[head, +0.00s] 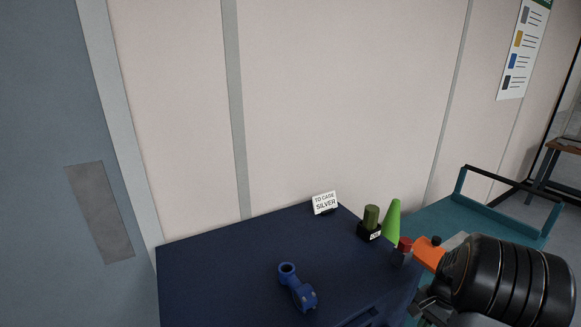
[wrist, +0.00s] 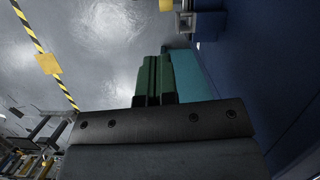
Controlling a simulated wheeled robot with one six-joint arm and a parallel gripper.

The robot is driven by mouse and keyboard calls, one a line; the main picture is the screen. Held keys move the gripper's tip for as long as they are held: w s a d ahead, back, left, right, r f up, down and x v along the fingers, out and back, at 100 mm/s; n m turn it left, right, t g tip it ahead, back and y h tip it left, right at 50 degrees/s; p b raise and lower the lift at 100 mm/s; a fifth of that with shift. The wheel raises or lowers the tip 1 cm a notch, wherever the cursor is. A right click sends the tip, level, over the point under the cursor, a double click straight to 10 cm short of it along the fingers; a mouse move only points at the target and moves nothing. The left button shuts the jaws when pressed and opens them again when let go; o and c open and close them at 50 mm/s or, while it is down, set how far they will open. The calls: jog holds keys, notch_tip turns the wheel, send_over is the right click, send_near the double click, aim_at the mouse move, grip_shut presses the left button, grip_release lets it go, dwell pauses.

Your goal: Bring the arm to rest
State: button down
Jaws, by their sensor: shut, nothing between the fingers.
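My gripper (wrist: 155,68) shows in the wrist view as two green fingers side by side, shut, with nothing held between them. Past the fingertips are a grey floor and a teal surface (wrist: 190,75). In the head view a black ribbed part of my arm fills the lower right corner, and I cannot make out the fingers there for certain. The arm is near the right edge of the dark blue table (head: 220,270).
A blue jointed part (head: 297,287) lies on the table. A "TO CAGE SILVER" sign (head: 324,202), a dark green cylinder (head: 371,216) and a bright green cone (head: 392,220) stand towards the back right. A teal cart (head: 440,215) is beyond. The table's left part is bare.

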jog(key=s+a+r+n+t+h, duration=0.1)
jog(key=s+a+r+n+t, duration=0.1)
jog(key=a+r+n, duration=0.4)
jog(key=s+a+r+n+t+h, duration=0.1)
jog(key=s+a+r+n+t, duration=0.2)
jog(key=a, duration=1.3)
notch_tip(320, 180, up, 6)
jog(key=n, duration=0.3)
jog(key=shift+s+h, duration=0.2)
jog(key=shift+h, duration=0.2)
